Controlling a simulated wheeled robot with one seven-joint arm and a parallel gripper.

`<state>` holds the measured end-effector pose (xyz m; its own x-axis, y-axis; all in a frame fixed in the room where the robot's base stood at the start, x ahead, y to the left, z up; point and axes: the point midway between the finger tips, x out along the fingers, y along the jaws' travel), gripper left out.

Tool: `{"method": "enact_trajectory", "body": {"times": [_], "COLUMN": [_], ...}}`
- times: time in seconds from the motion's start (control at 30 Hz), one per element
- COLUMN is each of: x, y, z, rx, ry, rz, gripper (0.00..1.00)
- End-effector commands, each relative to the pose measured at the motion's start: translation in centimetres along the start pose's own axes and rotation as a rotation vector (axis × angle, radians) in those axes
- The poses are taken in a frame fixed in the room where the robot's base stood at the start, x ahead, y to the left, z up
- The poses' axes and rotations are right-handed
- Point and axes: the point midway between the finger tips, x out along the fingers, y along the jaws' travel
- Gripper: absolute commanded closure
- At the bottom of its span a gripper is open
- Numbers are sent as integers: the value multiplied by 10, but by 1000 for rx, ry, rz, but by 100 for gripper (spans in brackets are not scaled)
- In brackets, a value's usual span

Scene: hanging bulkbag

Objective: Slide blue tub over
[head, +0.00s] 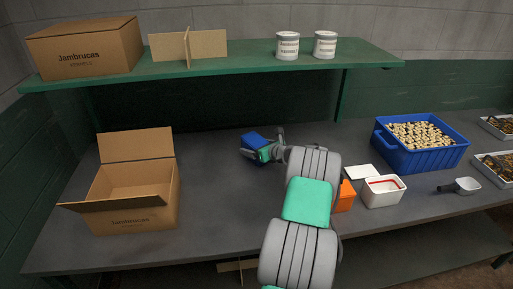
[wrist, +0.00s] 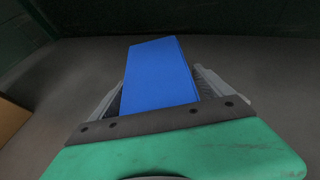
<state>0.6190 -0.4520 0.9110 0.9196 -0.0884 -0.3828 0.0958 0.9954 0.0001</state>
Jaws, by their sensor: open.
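A large blue tub (head: 420,158) stands on the grey worktable at the right, filled with many small pale and dark pieces. My gripper (head: 264,143) is well to its left, over the middle of the table, apart from the tub. A smaller, flat-sided blue block (head: 252,140) is at my gripper. In the wrist view the blue block (wrist: 160,72) lies between the two grey fingers, which stand open around it. Its near end is hidden by the gripper's dark edge. I cannot tell whether either finger touches it.
An open cardboard box (head: 128,215) stands at the left. A white container (head: 383,191), an orange item (head: 345,196) and a scoop (head: 461,186) lie in front of the tub. A green shelf (head: 225,62) hangs above the table. Trays (head: 496,166) are at the far right.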

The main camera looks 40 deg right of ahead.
Motion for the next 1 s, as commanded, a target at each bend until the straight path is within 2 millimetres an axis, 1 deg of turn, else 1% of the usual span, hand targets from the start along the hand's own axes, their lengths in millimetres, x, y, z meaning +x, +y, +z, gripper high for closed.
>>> {"method": "enact_trajectory", "body": {"times": [0.07,0.13,0.3,0.4,0.5,0.6,0.93,1.0], "x": [-5,-15,-48,-65,-75,-78,-78,-80], "y": [-1,-1,-1,-2,-1,-1,-1,-1], "z": [0,0,-1,-1,0,-1,0,4], "rx": [0,1,2,0,1,1,1,0], "ry": [0,-1,0,0,-1,0,0,0], "rz": [-2,-2,-3,-3,-2,-2,-1,-1], "gripper": [10,10,10,10,10,10,10,10]}}
